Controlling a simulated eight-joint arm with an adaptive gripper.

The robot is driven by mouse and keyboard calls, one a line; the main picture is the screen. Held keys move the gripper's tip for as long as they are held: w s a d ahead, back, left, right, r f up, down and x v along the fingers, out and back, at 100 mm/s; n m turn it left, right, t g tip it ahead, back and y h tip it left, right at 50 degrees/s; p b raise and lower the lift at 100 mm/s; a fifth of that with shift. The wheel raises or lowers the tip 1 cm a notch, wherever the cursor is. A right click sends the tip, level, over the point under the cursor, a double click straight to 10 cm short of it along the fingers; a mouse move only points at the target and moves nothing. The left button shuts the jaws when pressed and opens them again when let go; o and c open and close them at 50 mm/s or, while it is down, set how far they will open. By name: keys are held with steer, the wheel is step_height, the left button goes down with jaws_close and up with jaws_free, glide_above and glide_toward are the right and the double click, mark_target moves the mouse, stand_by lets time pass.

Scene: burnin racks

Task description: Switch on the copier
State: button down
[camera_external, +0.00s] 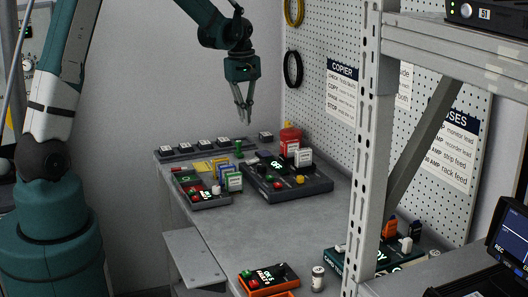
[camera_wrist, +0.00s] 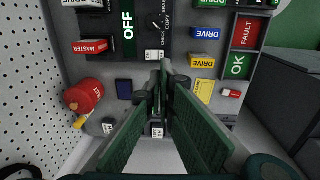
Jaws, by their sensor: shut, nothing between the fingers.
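The copier (camera_external: 262,186) is a dark box on the bench, with a lit green display, upright cards and small buttons on it. In the wrist view its green display (camera_wrist: 128,33) reads OFF, beside a red-labelled MASTER card (camera_wrist: 90,47) and a COPY label. My gripper (camera_external: 244,121) hangs high above the back of the bench, pointing down, apart from everything. Its fingers are together and empty; in the wrist view the gripper (camera_wrist: 165,75) covers part of the scene below the copier. I cannot make out which control is the power switch.
A socket strip (camera_external: 203,147) runs along the back. A shelf post (camera_external: 366,130) rises at right.

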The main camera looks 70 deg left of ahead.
mark_target(255, 159)
steer(key=shift+w+r+t+p, duration=0.25)
steer(key=shift+w+t+p, duration=0.1)
steer(key=shift+w+t, duration=0.15)
steer(key=shift+w+f, duration=0.3)
steer(key=shift+f, duration=2)
steer(key=shift+w+f, duration=0.35)
steer(key=shift+f, duration=1.95)
steer(key=shift+w+f, duration=0.3)
steer(key=shift+f, duration=2)
